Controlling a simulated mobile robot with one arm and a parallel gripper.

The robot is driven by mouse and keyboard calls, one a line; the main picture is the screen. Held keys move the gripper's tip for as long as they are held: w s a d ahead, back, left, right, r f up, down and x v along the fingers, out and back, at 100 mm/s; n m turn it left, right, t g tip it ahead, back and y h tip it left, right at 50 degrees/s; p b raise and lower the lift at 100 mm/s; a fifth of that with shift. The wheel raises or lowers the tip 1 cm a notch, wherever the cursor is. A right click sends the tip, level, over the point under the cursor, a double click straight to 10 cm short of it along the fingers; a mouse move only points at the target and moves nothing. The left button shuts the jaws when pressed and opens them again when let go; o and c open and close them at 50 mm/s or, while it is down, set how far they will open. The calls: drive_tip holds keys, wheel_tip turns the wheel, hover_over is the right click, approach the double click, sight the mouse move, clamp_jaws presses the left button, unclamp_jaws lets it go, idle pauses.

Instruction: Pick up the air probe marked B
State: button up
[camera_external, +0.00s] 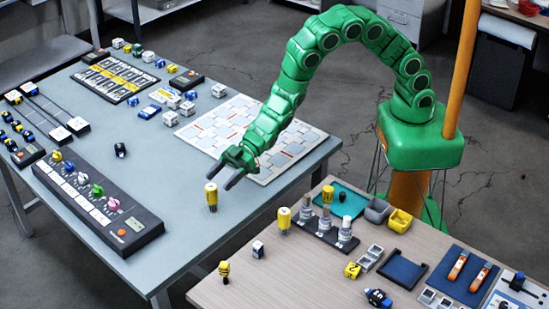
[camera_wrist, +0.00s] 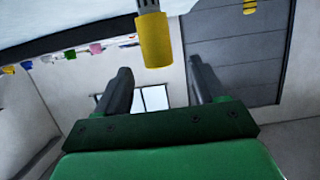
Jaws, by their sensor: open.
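A yellow cylindrical probe (camera_external: 211,198) stands upright near the front right edge of the grey table. A yellow cylinder with a grey end, seemingly this probe, shows at the top of the wrist view (camera_wrist: 154,40). I cannot read a letter on it. My gripper (camera_external: 229,170) is open and empty, above and a little right of the probe, apart from it. Both dark fingers show in the wrist view (camera_wrist: 160,72), with the cylinder beyond the gap between them.
A control panel with coloured knobs (camera_external: 92,203) lies left on the grey table. A patterned board (camera_external: 250,135) lies under my arm. Bare tabletop surrounds the probe.

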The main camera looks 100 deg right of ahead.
sight(207, 193)
drive_tip(key=shift+f+x, duration=0.15)
drive_tip(key=shift+x, duration=1.6)
drive_tip(key=shift+f+x, duration=0.1)
drive_tip(key=shift+x, duration=1.6)
drive_tip(key=shift+d, duration=0.1)
drive_tip(key=c, duration=1.1)
